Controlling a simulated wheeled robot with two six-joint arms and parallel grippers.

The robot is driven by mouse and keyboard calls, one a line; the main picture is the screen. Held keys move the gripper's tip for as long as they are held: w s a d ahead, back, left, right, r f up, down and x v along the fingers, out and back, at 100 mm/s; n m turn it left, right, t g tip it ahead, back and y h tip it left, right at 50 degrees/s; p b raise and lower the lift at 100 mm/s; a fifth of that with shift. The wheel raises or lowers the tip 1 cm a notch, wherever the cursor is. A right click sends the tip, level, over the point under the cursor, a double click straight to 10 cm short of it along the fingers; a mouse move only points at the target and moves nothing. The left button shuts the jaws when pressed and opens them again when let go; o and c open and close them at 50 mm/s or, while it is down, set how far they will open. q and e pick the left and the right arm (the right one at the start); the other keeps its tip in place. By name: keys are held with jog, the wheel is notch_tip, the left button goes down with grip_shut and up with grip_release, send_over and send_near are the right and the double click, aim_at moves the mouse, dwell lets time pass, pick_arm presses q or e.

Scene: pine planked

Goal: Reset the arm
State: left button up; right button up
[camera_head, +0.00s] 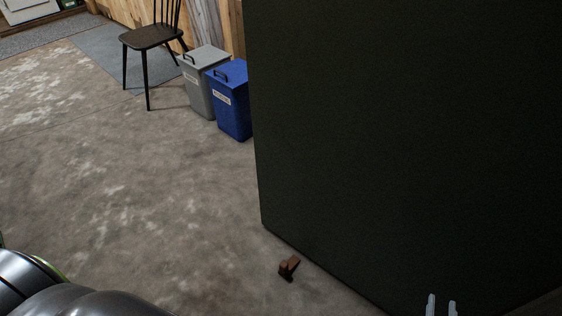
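My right gripper (441,305) shows at the bottom edge, right of centre. Only its two pale fingertips are in view, with a gap between them and nothing seen in the gap. They appear in front of a large dark panel (400,140). My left arm (60,290) shows as dark grey rounded links in the bottom left corner. Its gripper is outside the view.
The dark panel fills the right half. A small brown wedge-like block (289,267) lies on the concrete floor (150,200) near its lower edge. A blue bin (232,105), a grey bin (200,90) and a dark chair (152,38) stand behind. The left floor is clear.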

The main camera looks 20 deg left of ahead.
pick_arm(q)
jog(key=s+d+r+n+g+y+p, duration=0.1)
jog(key=s+r+g+y+p, duration=0.1)
jog(key=s+r+p, duration=1)
jog(key=g+p, duration=0.1)
jog(key=p, duration=0.3)
jog(key=shift+r, duration=0.4)
pick_arm(e)
jog(key=s+d+f+g, duration=0.1)
jog(key=s+f+g, duration=0.3)
jog(key=s, duration=0.7)
jog(key=s+f+g, duration=0.4)
jog(key=s+g, duration=0.2)
jog(key=s, duration=0.6)
jog(key=s+d+f+g, duration=0.1)
jog(key=s+f+g, duration=0.3)
jog(key=s, duration=0.7)
jog(key=shift+s+d+f+g, duration=0.2)
jog(key=shift+d+f+g, duration=0.15)
jog(key=shift+g, duration=0.35)
